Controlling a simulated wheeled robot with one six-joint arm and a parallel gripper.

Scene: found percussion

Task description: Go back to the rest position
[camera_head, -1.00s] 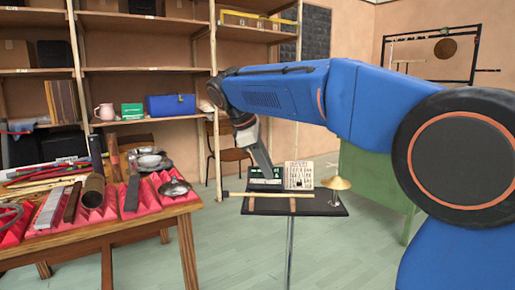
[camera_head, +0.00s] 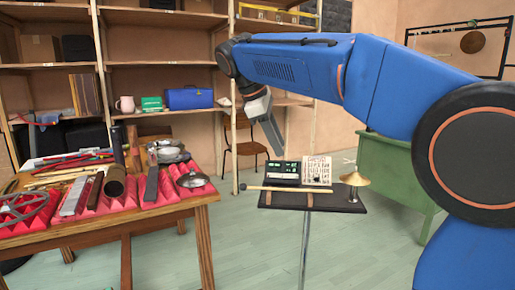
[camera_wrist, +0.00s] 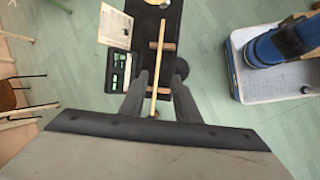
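My gripper (camera_head: 276,148) hangs from the blue arm above and a little left of the small black stand top (camera_head: 340,204). In the wrist view my gripper (camera_wrist: 157,88) has its two dark fingers apart, with nothing held between them. A wooden stick (camera_head: 285,189) lies across the front of the stand top on two small wooden supports. In the wrist view the stick (camera_wrist: 158,68) shows below and between the fingers, apart from them.
The stand also bears a black device (camera_head: 279,172), a printed card (camera_head: 317,170) and a small brass cymbal (camera_head: 355,179). A wooden table (camera_head: 150,218) with red foam and metal pieces stands left. Shelves (camera_head: 160,113) are behind; a green cabinet (camera_head: 398,172) is right. Floor shows between.

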